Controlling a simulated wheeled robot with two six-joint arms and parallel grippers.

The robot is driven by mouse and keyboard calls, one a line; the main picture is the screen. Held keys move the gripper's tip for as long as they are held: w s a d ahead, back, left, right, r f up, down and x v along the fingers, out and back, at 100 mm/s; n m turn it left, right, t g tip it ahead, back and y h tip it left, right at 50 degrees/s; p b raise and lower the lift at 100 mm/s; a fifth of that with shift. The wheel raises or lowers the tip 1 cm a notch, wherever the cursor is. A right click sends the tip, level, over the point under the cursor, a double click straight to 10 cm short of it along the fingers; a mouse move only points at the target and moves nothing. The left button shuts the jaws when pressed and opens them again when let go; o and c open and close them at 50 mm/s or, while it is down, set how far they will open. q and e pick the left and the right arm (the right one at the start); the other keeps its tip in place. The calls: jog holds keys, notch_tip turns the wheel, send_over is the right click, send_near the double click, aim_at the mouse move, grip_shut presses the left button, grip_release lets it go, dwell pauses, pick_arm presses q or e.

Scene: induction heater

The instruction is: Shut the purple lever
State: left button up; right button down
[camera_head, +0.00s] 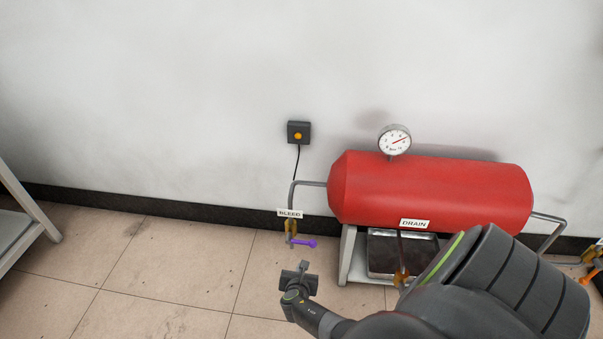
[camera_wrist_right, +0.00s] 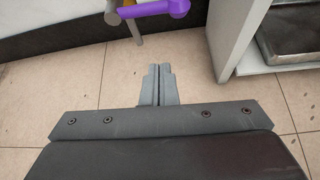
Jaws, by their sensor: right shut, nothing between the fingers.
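The purple lever (camera_head: 304,243) sits on the brass valve (camera_head: 290,227) below the BLEED label (camera_head: 289,213), at the left end of the red tank. It points right, roughly level. In the right wrist view the purple lever (camera_wrist_right: 155,9) is at the top, beyond the fingertips, with its round knob at the right. My right gripper (camera_head: 302,266) is just below and in front of the lever, apart from it. Its fingers (camera_wrist_right: 158,68) are together with nothing between them. My left gripper is in neither view.
The red tank (camera_head: 430,192) carries a gauge (camera_head: 395,140) and stands on a grey frame (camera_head: 347,254). A metal tray (camera_head: 383,262) sits beneath. A second valve (camera_head: 401,278) hangs under the DRAIN label (camera_head: 414,223). A black box with an orange button (camera_head: 298,133) is on the wall.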

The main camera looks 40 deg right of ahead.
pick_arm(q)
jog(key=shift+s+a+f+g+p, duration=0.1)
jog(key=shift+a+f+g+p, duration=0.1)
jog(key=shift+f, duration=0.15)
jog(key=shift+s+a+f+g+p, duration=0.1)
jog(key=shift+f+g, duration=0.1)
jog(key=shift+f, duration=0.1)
pick_arm(e)
jog(key=shift+v, duration=1.15)
